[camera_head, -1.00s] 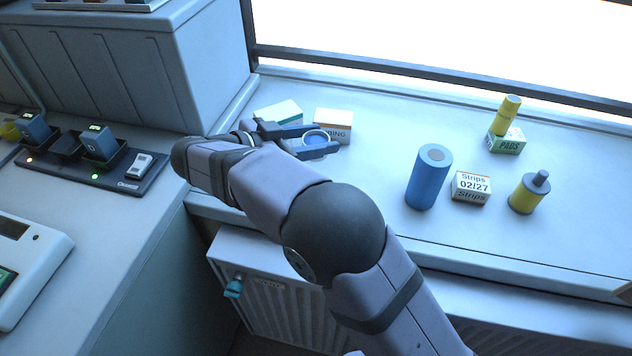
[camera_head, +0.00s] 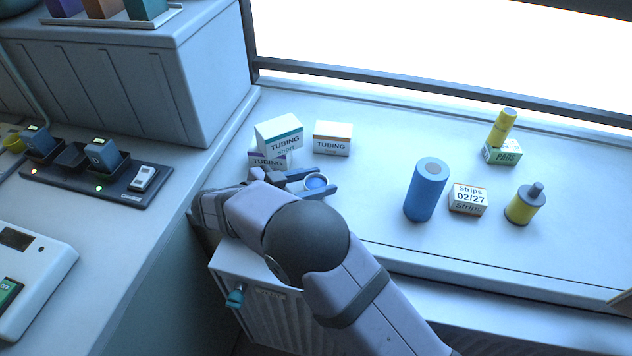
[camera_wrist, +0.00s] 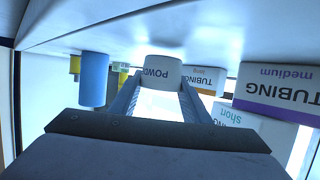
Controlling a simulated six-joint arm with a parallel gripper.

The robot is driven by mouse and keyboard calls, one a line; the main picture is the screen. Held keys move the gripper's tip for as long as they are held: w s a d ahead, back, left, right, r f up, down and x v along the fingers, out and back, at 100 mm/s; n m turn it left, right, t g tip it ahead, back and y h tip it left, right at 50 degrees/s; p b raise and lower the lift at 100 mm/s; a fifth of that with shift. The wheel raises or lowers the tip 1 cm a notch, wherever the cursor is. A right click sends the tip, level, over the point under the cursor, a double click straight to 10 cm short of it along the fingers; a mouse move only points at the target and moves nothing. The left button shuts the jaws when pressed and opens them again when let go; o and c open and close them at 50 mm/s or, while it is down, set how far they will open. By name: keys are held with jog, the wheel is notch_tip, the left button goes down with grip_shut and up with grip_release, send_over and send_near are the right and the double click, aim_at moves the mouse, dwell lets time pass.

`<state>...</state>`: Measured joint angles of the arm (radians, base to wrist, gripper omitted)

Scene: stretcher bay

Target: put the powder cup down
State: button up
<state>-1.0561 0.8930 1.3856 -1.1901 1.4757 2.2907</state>
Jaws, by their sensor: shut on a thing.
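The powder cup (camera_head: 317,182) is a small white cup with blue inside its rim. My gripper (camera_head: 318,186) is shut on it, one finger on each side, over the left part of the counter. In the wrist view, which is upside down, the cup (camera_wrist: 163,71) shows part of a "POWD" label between my fingertips (camera_wrist: 162,82). It looks upright and close to the counter top (camera_head: 375,165). I cannot tell whether its base touches the counter.
Several tubing boxes stand just behind the cup: a teal-topped one (camera_head: 279,134), a purple-striped one (camera_head: 266,160) and an orange-striped one (camera_head: 332,139). To the right are a blue cylinder (camera_head: 425,192), a strips box (camera_head: 467,200) and a yellow bottle (camera_head: 523,207).

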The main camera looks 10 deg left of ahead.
jog(key=shift+f, duration=0.4)
jog(key=shift+f, duration=0.15)
jog(key=o, duration=1)
jog(key=shift+o, duration=0.2)
jog(key=shift+r, duration=0.2)
jog(key=b+v, duration=0.3)
jog(key=v, duration=0.9)
